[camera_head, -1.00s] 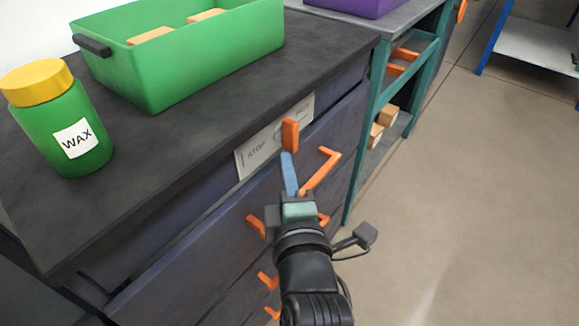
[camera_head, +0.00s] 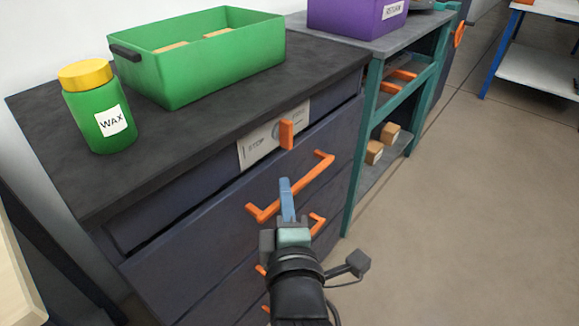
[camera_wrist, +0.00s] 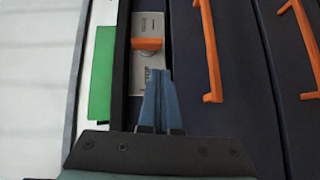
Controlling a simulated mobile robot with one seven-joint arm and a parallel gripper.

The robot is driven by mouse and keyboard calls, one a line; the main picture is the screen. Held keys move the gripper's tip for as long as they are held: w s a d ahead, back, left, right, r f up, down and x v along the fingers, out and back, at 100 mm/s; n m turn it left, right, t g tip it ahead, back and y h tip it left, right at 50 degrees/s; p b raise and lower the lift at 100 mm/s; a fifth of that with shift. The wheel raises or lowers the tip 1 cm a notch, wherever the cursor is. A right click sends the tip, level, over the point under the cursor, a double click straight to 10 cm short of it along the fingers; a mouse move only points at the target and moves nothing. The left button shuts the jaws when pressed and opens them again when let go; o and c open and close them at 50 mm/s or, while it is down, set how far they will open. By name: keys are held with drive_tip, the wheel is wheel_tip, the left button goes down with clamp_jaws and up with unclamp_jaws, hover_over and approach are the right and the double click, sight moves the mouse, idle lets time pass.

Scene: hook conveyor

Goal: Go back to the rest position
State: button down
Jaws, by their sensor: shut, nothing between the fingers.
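My gripper (camera_head: 287,188) is shut and empty, its blue fingers pressed together. In the head view it stands in front of the dark drawer cabinet, over the top orange drawer handle (camera_head: 318,178) in the picture. The wrist view also shows the shut blue fingers (camera_wrist: 158,82), with the orange knob (camera_wrist: 147,43) on its white label plate just beyond them. In the head view the knob (camera_head: 287,134) is a little above the fingertips, with a gap between. The STOP plate (camera_head: 258,150) is behind the knob.
A green jar marked WAX (camera_head: 97,117) and a green bin (camera_head: 210,75) with wooden blocks stand on the dark cabinet top (camera_head: 75,185). A purple RETURN bin (camera_head: 345,17) is on the teal shelf unit behind. Floor (camera_head: 470,200) at the right is clear.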

drive_tip(key=s+d+r+m+t+h+p, duration=0.1)
drive_tip(key=s+r+m+t, duration=0.4)
drive_tip(key=r, duration=0.9)
drive_tip(key=s+d+r+m+t+h+p, duration=0.1)
drive_tip(key=s+r+m+t, duration=0.15)
drive_tip(key=r+m, duration=0.85)
drive_tip(key=s+d+r+m+t+h+p, duration=0.1)
drive_tip(key=s+r+m+t, duration=0.3)
drive_tip(key=r, duration=1.3)
wheel_tip(320, 180, up, 30)
drive_tip(key=g+p, duration=0.1)
drive_tip(key=p, duration=2.9)
drive_tip(key=shift+s+d+f+n, duration=0.15)
drive_tip(key=shift+s+n, duration=0.1)
drive_tip(key=shift+n, duration=0.15)
